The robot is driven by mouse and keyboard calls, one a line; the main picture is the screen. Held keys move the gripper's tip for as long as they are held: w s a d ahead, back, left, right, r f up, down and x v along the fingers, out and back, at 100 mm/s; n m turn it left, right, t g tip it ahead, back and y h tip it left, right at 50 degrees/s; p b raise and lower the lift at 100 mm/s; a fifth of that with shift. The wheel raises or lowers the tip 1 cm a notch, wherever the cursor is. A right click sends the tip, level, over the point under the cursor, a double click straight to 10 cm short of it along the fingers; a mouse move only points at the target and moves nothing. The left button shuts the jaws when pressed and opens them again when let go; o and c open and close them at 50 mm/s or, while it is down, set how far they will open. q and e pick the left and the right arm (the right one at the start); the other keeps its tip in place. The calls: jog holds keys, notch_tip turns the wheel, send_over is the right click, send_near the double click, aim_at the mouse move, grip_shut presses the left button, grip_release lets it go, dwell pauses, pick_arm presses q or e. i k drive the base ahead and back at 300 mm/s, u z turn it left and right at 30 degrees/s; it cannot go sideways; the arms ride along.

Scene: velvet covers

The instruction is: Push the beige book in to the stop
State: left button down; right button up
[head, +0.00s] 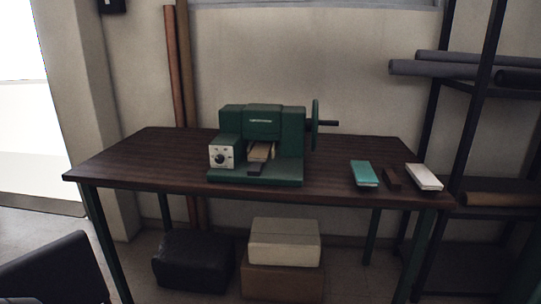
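A green machine (262,130) with a side handwheel stands on the dark wooden table (130,160). A small beige block, which looks like the beige book (260,151), lies flat in the machine's front opening, partly inside it. Its back end is hidden in the opening, so I cannot see whether it touches a stop. Neither of my grippers is in view.
A white-faced dial box (222,156) sits at the machine's front left. The handwheel (316,125) and its handle stick out to the right. The table's left part is clear. A shelf rack with rolls (450,65) stands at the right. Boxes (284,242) lie under the table.

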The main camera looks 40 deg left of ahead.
aim_at(259, 153)
jog(key=z, duration=0.25)
jog(key=i, duration=0.95)
jog(key=u, duration=0.3)
